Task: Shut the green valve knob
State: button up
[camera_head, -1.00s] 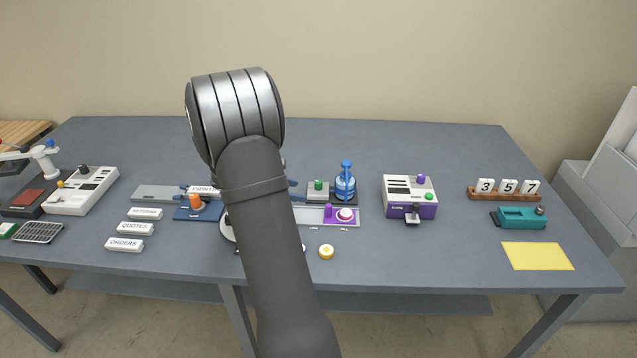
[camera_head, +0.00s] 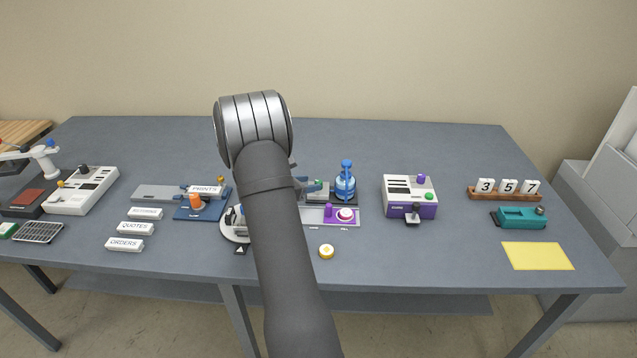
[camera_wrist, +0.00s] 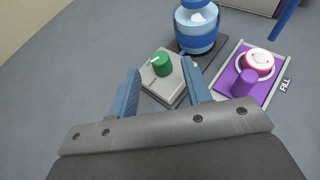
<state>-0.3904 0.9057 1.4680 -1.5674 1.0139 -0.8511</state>
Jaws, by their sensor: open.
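The green valve knob (camera_wrist: 162,63) sits on a grey block (camera_wrist: 172,86) in the wrist view, with a small white mark on its top. My gripper (camera_wrist: 160,78) is open, with its two blue fingers apart and nothing between their tips. The knob lies just beyond the fingertips, roughly in line with the gap between them. I cannot tell the height of the fingers above it.
A blue banded bottle (camera_wrist: 197,27) stands close behind and right of the knob. A purple panel (camera_wrist: 263,88) with a purple knob and a red-and-white button lies to the right. A white and purple machine (camera_head: 409,198) stands further right. The table's back is clear.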

aim_at(317, 182)
jog(key=x, duration=0.5)
jog(key=shift+w+d+f, duration=0.1)
jog(key=shift+d, duration=0.05)
jog(key=c, duration=1)
